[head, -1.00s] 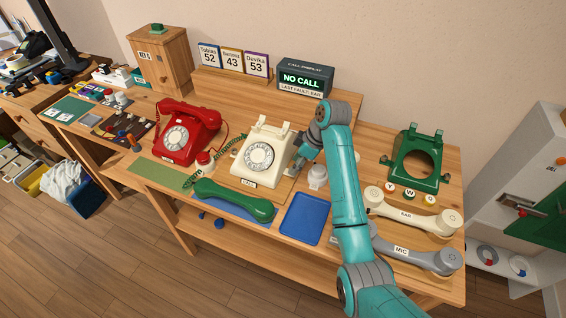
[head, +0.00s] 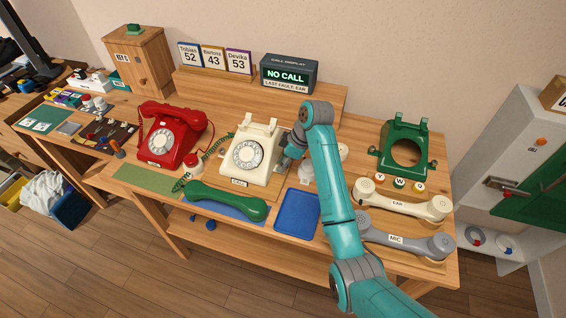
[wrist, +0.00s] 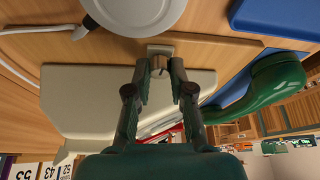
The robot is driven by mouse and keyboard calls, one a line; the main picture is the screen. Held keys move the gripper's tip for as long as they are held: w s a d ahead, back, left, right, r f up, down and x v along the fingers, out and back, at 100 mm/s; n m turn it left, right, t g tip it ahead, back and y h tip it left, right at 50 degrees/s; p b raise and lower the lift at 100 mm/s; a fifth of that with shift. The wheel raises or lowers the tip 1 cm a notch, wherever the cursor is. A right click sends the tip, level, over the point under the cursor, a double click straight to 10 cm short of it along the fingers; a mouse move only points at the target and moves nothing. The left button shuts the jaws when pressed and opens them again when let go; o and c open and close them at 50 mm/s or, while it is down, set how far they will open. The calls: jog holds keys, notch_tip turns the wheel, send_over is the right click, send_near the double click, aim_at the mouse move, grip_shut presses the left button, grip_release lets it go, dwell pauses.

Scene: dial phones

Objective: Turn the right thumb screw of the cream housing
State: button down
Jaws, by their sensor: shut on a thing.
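The cream housing (head: 262,168) with its white dial stands in the middle of the table, to the left of my arm. In the wrist view its cream side (wrist: 80,105) fills the left and centre. My gripper (head: 284,163) is at the housing's right side. In the head view my gripper and wrist hide this screw. The angle of the screw cannot be read.
A white round-topped object (head: 306,173) stands close to the right of my gripper; its disc (wrist: 135,8) is near the fingertips. A blue tray (head: 297,213) and a green handset (head: 225,202) lie in front. A red phone (head: 172,135) stands left, a green housing (head: 384,158) right.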

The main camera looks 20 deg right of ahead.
jog(key=shift+m, duration=0.3)
jog(key=shift+s+m+t+h, duration=0.1)
jog(key=shift+m+t+h, duration=0.3)
jog(key=shift+m, duration=0.95)
jog(key=shift+m+t+h, duration=0.3)
jog(key=shift+m+t, duration=0.2)
jog(key=shift+m, duration=0.85)
jog(key=c, duration=1)
grip_release()
